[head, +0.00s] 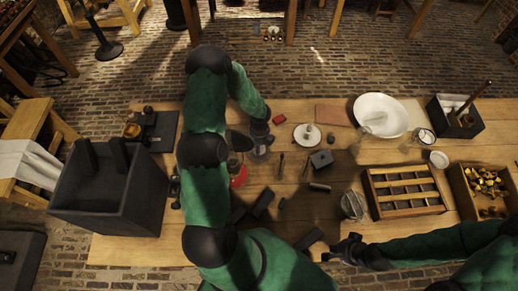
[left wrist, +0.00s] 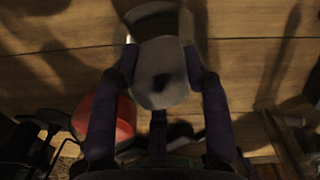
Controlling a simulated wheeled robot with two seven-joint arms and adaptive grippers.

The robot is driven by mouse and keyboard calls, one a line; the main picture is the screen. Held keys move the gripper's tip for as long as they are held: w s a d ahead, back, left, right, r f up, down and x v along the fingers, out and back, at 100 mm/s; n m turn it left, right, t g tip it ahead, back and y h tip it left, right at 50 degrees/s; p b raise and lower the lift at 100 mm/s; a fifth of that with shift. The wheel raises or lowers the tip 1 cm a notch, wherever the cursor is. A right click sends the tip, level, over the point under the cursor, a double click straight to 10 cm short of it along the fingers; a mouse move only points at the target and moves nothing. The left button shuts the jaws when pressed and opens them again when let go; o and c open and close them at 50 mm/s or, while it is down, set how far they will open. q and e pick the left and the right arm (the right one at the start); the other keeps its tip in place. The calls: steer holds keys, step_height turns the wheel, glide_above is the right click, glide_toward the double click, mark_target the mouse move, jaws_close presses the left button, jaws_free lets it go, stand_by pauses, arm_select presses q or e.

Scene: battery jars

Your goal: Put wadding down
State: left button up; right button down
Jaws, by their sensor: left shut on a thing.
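My left gripper (head: 259,146) is over the middle of the table and shut on a pale grey, rounded thing. In the left wrist view this thing, seemingly the wadding (left wrist: 162,85), sits between the two fingers and has a dark spot on its face. A pale rounded shape with a dark middle (left wrist: 155,22) shows just beyond it; I cannot tell whether the two touch. The gripper hides most of the held thing in the head view. My right gripper (head: 345,249) is low at the table's front edge, with no held thing visible; its jaws are too dark to read.
A red object (head: 239,176) stands close beside my left gripper. A white plate (head: 307,136), a dark block (head: 321,159) and small tools lie to its right. A white basin (head: 381,104), a slotted wooden rack (head: 372,203) and a large dark box (head: 76,201) stand further out.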

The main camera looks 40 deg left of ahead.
arm_select(q)
steer(key=shift+f, duration=0.65)
arm_select(e)
steer(key=shift+f, duration=0.15)
arm_select(q)
steer(key=o, duration=1.1)
steer(key=shift+f, duration=0.1)
arm_select(e)
steer(key=shift+f, duration=0.1)
arm_select(q)
steer(key=shift+r, duration=0.3)
arm_select(e)
steer(key=shift+r, duration=0.2)
arm_select(q)
step_height(320, 180, up, 12)
steer(key=shift+w+f+p, duration=0.1)
steer(key=shift+p, duration=1)
arm_select(e)
step_height(320, 180, up, 2)
steer(key=shift+r, duration=0.1)
